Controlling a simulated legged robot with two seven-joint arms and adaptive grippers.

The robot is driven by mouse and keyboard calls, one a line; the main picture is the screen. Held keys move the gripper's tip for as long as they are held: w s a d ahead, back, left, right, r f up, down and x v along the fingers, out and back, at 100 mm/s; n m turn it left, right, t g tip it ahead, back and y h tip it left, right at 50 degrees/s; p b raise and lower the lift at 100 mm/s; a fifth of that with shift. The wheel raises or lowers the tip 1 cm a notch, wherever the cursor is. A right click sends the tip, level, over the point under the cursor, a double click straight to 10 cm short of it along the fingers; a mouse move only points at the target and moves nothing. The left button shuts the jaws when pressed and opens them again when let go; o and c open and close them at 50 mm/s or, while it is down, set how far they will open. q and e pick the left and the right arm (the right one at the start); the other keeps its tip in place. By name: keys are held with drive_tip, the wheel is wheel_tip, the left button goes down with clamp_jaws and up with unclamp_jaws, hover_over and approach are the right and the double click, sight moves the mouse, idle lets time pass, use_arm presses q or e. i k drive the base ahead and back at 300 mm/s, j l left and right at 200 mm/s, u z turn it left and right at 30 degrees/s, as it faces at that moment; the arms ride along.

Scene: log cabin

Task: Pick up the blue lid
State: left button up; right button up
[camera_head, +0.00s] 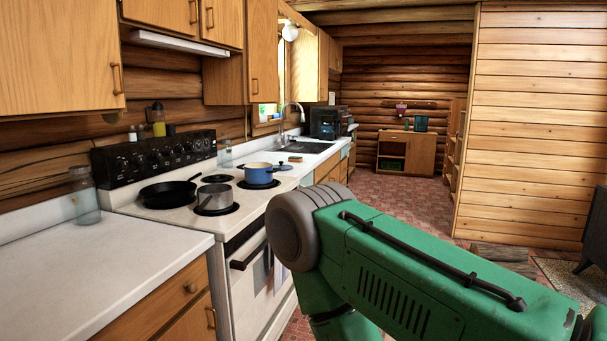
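A small blue lid (284,167) with a dark knob lies flat on the white surface just right of the blue pot.
A black frying pan (168,193) and a grey saucepan (214,197) stand on the stove (160,212). A glass jar (84,195) stands on the near white counter (85,270), which is otherwise clear. A sponge (295,159) lies near the sink (303,147). The tiled floor (400,199) beyond is open.

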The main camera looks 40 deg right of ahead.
sight(283, 168)
drive_tip(key=z, duration=1.05)
